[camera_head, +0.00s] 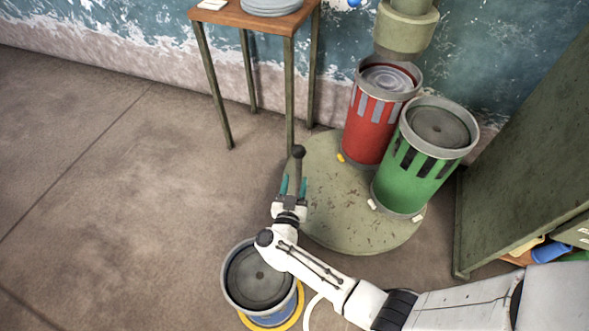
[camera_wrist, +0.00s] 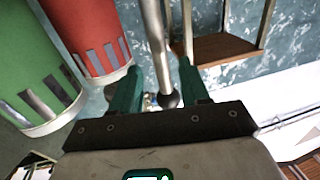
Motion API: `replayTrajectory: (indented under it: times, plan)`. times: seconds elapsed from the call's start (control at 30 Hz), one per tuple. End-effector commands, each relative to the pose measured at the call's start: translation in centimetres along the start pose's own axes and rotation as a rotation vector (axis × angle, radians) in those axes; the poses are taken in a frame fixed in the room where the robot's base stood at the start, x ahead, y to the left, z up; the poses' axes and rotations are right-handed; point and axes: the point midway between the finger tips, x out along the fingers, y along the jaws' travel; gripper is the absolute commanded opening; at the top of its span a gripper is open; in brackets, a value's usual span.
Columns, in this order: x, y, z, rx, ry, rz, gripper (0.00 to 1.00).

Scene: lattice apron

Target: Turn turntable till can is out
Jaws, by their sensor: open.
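A round, worn green turntable (camera_head: 335,190) lies low on the floor. A red can (camera_head: 368,128) with grey stripes stands at its back, under a green overhead chute (camera_head: 405,28). A green can (camera_head: 415,170) with dark slots stands on its right side. Both cans also show in the wrist view, red (camera_wrist: 88,35) and green (camera_wrist: 30,65). A post with a dark ball knob (camera_head: 298,152) rises at the turntable's left edge. My gripper (camera_head: 294,179) is open at this post. In the wrist view the post and knob (camera_wrist: 169,100) show between the teal fingers; contact cannot be told.
A blue can (camera_head: 230,290) with a grey rim and yellow base ring stands at the front, partly behind my arm. A small wooden table (camera_head: 240,14) with stacked plates (camera_head: 270,5) stands at the back. A green cabinet (camera_head: 520,170) is close on the right. The left floor is clear.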

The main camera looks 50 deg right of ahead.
Motion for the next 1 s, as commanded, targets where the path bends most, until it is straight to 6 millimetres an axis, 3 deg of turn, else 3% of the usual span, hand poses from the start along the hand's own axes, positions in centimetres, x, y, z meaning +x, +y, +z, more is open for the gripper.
replayTrajectory:
  times: [0.2,0.4,0.77,1.0]
  plan:
    - [3.5,0.1,0.2,0.003,0.001,0.002,0.45]
    - [5.6,0.0,0.1,0.003,0.002,0.000,0.45]
    - [6.1,0.0,-0.1,0.002,0.001,-0.003,0.45]
    - [6.1,0.0,-0.1,0.002,0.001,-0.003,0.22]
